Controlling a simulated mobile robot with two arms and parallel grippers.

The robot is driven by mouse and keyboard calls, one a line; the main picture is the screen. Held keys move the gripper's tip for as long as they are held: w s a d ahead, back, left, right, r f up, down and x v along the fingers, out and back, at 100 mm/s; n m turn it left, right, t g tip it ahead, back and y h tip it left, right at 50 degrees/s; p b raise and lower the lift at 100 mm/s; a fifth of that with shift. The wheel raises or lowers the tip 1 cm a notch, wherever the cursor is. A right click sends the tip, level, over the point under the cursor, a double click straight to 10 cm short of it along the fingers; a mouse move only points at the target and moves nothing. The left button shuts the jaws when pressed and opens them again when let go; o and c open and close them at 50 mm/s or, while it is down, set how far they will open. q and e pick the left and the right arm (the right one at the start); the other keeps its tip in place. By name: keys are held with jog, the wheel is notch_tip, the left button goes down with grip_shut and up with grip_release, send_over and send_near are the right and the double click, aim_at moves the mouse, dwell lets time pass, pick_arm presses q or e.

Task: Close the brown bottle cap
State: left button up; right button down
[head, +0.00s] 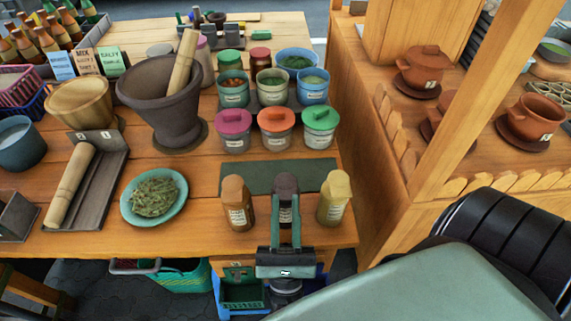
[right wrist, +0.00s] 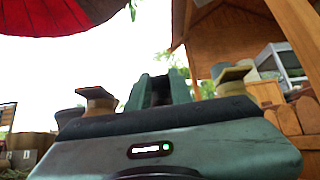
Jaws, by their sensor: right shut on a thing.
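Three bottles stand in a row near the front table edge: an orange-brown bottle (head: 237,208) on the left, a dark brown bottle (head: 286,186) in the middle and a yellow bottle (head: 333,202) on the right. My right gripper (head: 286,228) reaches in from the front and is shut on the dark brown bottle. In the right wrist view, a dark part shows between the fingers (right wrist: 160,90). Whether the dark bottle's cap is open is hard to tell. My left gripper is out of view.
A dark green mat (head: 262,177) lies behind the bottles, with lidded jars (head: 276,128) further back. A teal plate of herbs (head: 153,198) and a large mortar (head: 165,105) stand to the left. A wooden stall post (head: 480,85) rises at right.

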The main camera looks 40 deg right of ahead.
jog(key=shift+f, duration=0.1)
dwell(0.4)
jog(key=c, duration=1.2)
grip_release()
jog(key=shift+c, duration=0.2)
jog(key=shift+s+f+b, duration=0.15)
jog(key=shift+f+b, duration=0.2)
jog(key=shift+b, duration=0.05)
jog(key=shift+s+a+f+b, duration=0.25)
jog(key=shift+f+b, duration=0.15)
jog(key=shift+b, duration=0.05)
jog(key=s+a, duration=0.6)
jog(key=s, duration=0.3)
jog(key=shift+s+a+r, duration=0.3)
jog(key=shift+s+a, duration=0.05)
jog(key=shift+s, duration=0.05)
